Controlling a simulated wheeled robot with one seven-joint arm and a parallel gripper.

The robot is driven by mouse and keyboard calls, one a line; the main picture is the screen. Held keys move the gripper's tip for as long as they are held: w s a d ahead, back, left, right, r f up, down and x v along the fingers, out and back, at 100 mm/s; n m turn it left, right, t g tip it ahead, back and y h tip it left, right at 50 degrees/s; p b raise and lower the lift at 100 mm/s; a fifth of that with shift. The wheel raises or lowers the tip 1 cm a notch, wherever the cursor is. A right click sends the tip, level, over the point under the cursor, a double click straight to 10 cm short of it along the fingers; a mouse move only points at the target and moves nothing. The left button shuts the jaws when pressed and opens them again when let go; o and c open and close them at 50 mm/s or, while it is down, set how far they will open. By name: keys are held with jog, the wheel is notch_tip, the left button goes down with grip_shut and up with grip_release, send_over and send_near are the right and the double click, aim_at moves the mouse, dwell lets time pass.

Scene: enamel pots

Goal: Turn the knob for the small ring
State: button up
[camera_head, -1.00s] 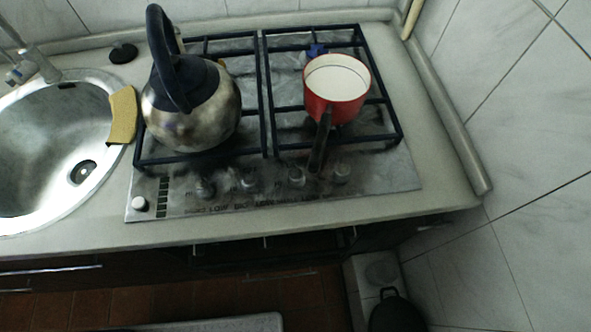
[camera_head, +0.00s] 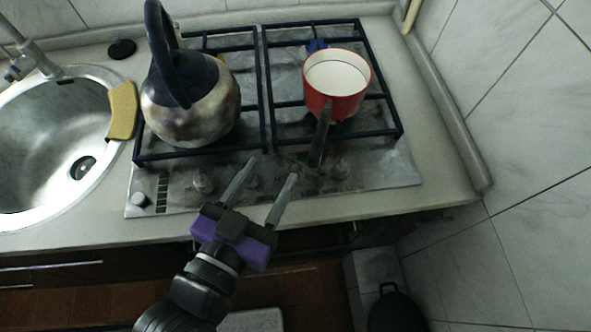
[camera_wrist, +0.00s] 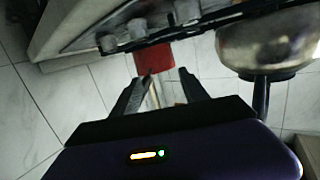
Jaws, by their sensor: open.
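The hob (camera_head: 390,172) has a row of knobs along its front edge. Which knob serves the small ring cannot be told.
A steel kettle (camera_head: 190,112) stands on the left grate. A red saucepan (camera_head: 335,90) sits on the right grate, its dark handle (camera_head: 320,138) reaching forward over the panel. A sink (camera_head: 50,130) with a yellow cloth (camera_head: 122,111) on its rim lies left. A tiled wall (camera_head: 520,130) stands right.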

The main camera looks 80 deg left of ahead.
jog(key=s+a+h, duration=0.1)
jog(key=s+a, duration=0.2)
jog(key=d+f+m+h, duration=0.1)
jog(key=w+d+f+t+h, duration=0.1)
jog(key=w+d+f+m+h, duration=0.1)
jog(key=d+f, duration=0.1)
jog(key=shift+m, duration=0.3)
jog(key=shift+x, duration=3.85)
jog(key=shift+w+d, duration=0.15)
jog(key=shift+w, duration=0.05)
grip_shut()
